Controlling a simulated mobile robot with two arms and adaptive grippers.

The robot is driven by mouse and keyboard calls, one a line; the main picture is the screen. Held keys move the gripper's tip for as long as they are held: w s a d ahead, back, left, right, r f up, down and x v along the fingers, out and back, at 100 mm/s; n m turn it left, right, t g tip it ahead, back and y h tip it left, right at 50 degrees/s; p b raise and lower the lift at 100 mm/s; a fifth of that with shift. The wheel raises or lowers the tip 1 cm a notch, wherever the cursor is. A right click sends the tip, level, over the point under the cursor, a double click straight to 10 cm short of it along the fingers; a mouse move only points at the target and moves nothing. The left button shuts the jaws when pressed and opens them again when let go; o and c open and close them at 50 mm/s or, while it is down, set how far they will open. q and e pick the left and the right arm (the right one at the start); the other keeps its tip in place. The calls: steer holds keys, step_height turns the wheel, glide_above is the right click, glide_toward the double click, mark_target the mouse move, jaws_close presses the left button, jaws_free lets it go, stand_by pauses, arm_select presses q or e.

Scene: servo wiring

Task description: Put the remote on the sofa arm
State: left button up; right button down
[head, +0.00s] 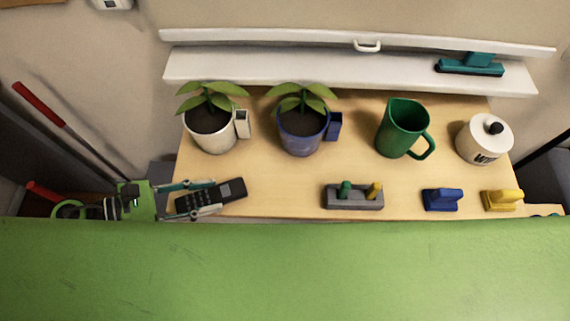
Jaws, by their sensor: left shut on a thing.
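The remote (225,192), black with lighter buttons, is at the front left corner of the table. My left gripper (203,196) comes in from the left and is shut on the remote, one finger along each long side. The remote lies tilted, its far end pointing up and to the right. I cannot tell whether it touches the table top. I cannot make out a sofa arm for certain; a large green surface fills the bottom of the view. My right gripper cannot be made out.
The wooden table (270,188) holds two potted plants (210,130) (302,130), a green mug (402,130), a white canister (484,140), a grey block with pegs (354,198), a blue block (442,200) and a yellow block (502,200). A white shelf (300,70) is behind.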

arm_select(q)
steer(key=p, duration=0.4)
glide_toward(285, 175)
steer(key=d, duration=0.1)
steer(key=w+d, duration=0.1)
steer(key=d, duration=0.2)
steer(key=shift+w+d+f, duration=0.1)
steer(key=shift+w+d, duration=0.25)
steer(key=shift+w, duration=0.05)
steer(key=shift+w+d, duration=0.2)
steer(key=shift+d, duration=0.35)
steer(key=x, duration=0.3)
steer(key=shift+w+d+r, duration=0.1)
steer(key=shift+d+r, duration=0.1)
steer(key=shift+r, duration=0.05)
steer(key=shift+f, duration=0.15)
steer(key=shift+a, duration=0.1)
steer(key=o, duration=0.7)
steer(key=shift+f, duration=0.1)
steer(key=o, duration=0.4)
steer(key=shift+o, duration=0.2)
